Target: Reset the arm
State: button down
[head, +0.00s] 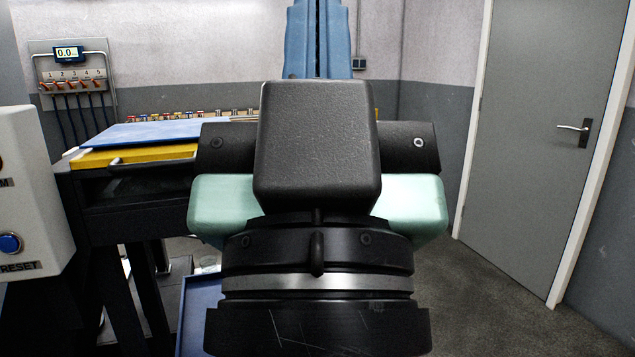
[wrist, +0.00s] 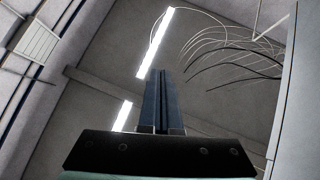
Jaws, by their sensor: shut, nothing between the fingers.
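My gripper (head: 318,38) stands upright in the middle of the head view, above the black and pale green parts of my own wrist. Its two blue fingers run up to the top edge of that view, where their tips are cut off. In the wrist view my gripper (wrist: 160,74) points up toward the ceiling. Its fingers lie side by side, shut, with nothing between them.
At left stands a workbench with a yellow edge (head: 135,156) and a blue mat (head: 150,133). A white panel with a blue button marked RESET (head: 11,243) is at the left edge. A grey door (head: 525,130) is at right. Floor (head: 500,300) before it is clear.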

notch_tip(320, 180, up, 22)
jog(key=p, duration=1.9)
jog(key=shift+p, duration=0.4)
jog(key=c, duration=1.5)
grip_release()
jog(key=shift+r, duration=0.35)
jog(key=shift+c, duration=0.2)
jog(key=o, duration=0.7)
jog(key=shift+o, duration=0.2)
jog(key=shift+d, duration=0.1)
